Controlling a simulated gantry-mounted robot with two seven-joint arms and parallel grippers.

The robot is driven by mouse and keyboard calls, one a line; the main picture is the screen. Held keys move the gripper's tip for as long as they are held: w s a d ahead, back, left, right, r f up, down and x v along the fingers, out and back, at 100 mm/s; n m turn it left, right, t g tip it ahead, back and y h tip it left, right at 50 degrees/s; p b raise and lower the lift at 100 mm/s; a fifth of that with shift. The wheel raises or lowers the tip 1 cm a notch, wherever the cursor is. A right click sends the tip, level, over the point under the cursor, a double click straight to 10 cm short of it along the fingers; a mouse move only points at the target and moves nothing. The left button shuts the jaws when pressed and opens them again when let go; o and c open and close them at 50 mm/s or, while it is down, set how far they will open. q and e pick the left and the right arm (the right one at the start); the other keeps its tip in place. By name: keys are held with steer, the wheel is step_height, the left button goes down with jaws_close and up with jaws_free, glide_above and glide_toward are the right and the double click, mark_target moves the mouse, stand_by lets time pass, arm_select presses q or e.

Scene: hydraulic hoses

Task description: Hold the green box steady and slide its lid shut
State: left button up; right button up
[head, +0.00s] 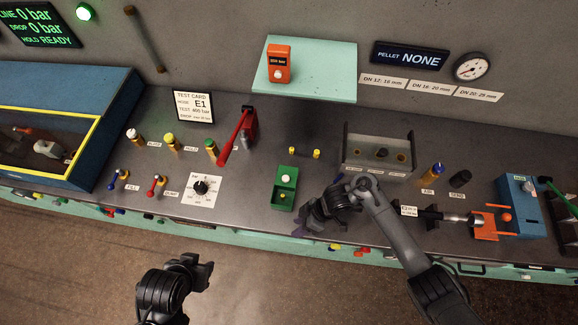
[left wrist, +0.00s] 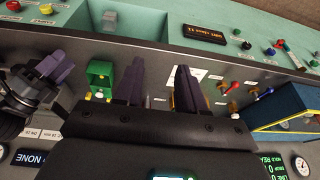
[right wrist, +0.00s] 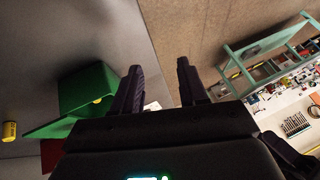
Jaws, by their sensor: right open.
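The green box (head: 275,203) stands on the grey bench top near its front edge. It shows a white round part at its upper end and a small yellow part in its lower half. I cannot make out how far its lid is shut. My right gripper (head: 312,222) is open and empty, just right of the box and apart from it. The right wrist view shows the box (right wrist: 88,92) left of the fingers. My left gripper (head: 208,272) is off the bench's front edge, lower left of the box. Its fingers (left wrist: 162,85) are apart and empty in the left wrist view.
A red lever (head: 235,135) and a dial (head: 201,187) stand left of the box. Two small yellow-ended fittings (head: 304,153) and a clear-walled tray (head: 378,170) lie behind and to its right. Bare bench surrounds the box on its left.

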arm_select(q)
steer(key=shift+w+a+f+b, duration=0.15)
steer(key=shift+f+b, duration=0.25)
steer(key=shift+f, duration=0.2)
steer(key=shift+s+a+f+b, duration=0.1)
steer(key=shift+f+b, duration=0.25)
steer(key=shift+f, duration=0.25)
steer(key=shift+d+f+b, duration=0.15)
steer(key=shift+f+b, duration=0.3)
steer(key=shift+c, duration=0.6)
steer(key=s+d+f+n+g, duration=0.2)
steer(key=s+f+n+g, duration=0.2)
steer(key=f+n, duration=0.7)
step_height(320, 180, up, 4)
steer(key=n, duration=0.6)
glide_above(278, 210)
steer(key=shift+f, duration=5.15)
arm_select(e)
steer(key=w+d+r+t, duration=0.1)
steer(key=w+r, duration=0.4)
steer(key=w, duration=0.3)
steer(key=w+r+n+t, duration=0.1)
steer(key=w+r, duration=0.4)
steer(key=w, duration=0.3)
steer(key=shift+d+t+h, duration=0.35)
steer(key=shift+t+h, duration=0.05)
